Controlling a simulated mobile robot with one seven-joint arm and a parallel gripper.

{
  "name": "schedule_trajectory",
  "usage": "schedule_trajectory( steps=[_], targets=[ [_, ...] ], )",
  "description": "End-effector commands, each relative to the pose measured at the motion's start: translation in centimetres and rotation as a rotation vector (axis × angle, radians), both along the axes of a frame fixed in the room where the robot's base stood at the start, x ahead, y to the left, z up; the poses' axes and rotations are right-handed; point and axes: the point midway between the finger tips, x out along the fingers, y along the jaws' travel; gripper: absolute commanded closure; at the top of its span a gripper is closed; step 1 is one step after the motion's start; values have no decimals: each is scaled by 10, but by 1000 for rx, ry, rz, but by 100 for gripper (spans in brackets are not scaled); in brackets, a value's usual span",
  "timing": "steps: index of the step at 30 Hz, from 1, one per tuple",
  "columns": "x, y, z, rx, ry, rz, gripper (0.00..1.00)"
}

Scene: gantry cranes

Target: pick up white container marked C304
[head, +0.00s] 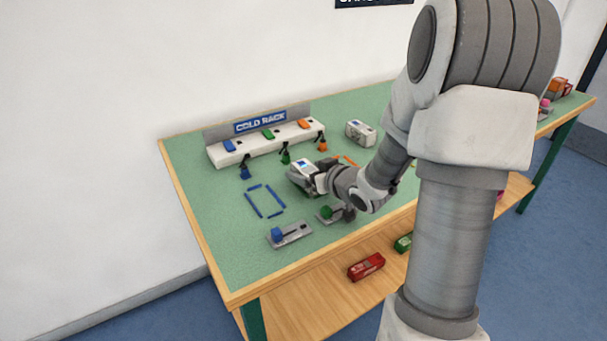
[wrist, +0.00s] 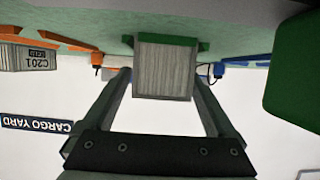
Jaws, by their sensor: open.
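A white container (head: 303,168) with a blue patch on top sits on the green mat, just beyond my gripper (head: 318,182) in the head view. In the wrist view, which is upside down, a pale ribbed container (wrist: 162,68) stands on a green marking between my gripper's two fingers (wrist: 162,85). The fingers are open, one along each side, with gaps. No marking is readable on its visible end, so I cannot confirm C304. A second whitish container (head: 360,132) stands farther back right; the wrist view shows a container labelled C201 (wrist: 28,54) beside an orange marking.
The cold rack (head: 265,142) stands at the back with blue, green and orange pieces; small coloured hooks hang before it. A blue outline (head: 265,201) is empty. Slider bases with a blue block (head: 277,234) and green block (head: 326,211) are near the front. A red container (head: 366,267) lies below.

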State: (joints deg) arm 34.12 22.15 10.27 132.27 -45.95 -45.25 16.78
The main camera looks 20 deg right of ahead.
Motion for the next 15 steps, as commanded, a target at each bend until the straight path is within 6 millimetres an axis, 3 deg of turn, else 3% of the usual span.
schedule_trajectory(
  steps=[5, 6, 15],
  targets=[
    [0, 0, 0, 0, 0, 0, 9],
    [0, 0, 0, 0, 0, 0, 12],
    [0, 0, 0, 0, 0, 0, 66]
  ],
)
